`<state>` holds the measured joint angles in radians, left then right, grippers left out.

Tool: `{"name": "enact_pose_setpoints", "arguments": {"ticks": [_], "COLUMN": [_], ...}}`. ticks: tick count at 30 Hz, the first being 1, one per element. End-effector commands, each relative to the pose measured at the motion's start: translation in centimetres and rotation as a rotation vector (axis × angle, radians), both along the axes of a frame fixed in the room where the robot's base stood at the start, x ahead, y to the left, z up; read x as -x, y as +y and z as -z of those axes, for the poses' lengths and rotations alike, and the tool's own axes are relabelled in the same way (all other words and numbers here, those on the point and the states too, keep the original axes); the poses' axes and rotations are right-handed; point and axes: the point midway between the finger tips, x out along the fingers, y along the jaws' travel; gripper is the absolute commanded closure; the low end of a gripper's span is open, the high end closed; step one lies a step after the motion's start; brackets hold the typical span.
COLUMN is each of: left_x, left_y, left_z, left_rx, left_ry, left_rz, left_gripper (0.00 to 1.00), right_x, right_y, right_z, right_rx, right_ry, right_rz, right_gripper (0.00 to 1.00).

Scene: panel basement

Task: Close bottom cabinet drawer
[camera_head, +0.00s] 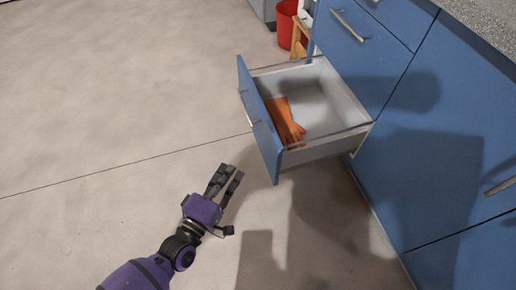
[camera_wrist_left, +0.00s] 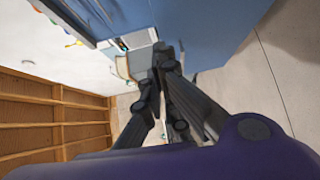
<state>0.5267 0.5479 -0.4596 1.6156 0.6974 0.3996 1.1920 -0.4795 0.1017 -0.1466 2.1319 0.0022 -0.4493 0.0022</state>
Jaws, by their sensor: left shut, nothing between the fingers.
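The bottom drawer with its blue front (camera_head: 261,121) is pulled out from the blue cabinet (camera_head: 430,140). A metal handle (camera_head: 249,108) is on its front. An orange glove (camera_head: 287,122) lies inside the drawer. My left gripper (camera_head: 229,181) is shut and empty, below and left of the drawer front in the head view, apart from it. In the left wrist view its dark fingers (camera_wrist_left: 163,62) come together, with blue cabinet surfaces beyond. My right gripper is not in view.
A closed drawer (camera_head: 355,50) is above the open one. A red bucket (camera_head: 287,24) and a wooden stool (camera_head: 301,38) stand behind it. Wooden shelves (camera_wrist_left: 50,115) show in the left wrist view. The floor (camera_head: 110,95) left of the drawer is clear.

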Motion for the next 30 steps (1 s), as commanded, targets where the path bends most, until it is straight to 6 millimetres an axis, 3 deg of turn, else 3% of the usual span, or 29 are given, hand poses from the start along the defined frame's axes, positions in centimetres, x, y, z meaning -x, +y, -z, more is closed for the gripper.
{"name": "enact_pose_setpoints", "arguments": {"ticks": [8, 20, 24, 30], "left_x": [-2.8, -10.1, -10.5, -10.9], "left_y": [-1.0, -4.7, -6.9, -8.2], "left_z": [0.1, 0.3, 0.2, 0.2], "left_rx": [0.033, 0.030, 0.032, 0.028], "left_ry": [-0.007, -0.005, -0.002, -0.002], "left_rz": [-0.002, -0.002, -0.002, -0.002], "left_gripper": [1.00, 1.00, 1.00, 1.00], "right_x": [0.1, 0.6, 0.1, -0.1], "right_y": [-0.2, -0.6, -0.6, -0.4], "right_z": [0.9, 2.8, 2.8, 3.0], "right_rx": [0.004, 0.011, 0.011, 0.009], "right_ry": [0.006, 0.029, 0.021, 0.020], "right_rz": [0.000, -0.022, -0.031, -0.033], "right_gripper": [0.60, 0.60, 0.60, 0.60]}}
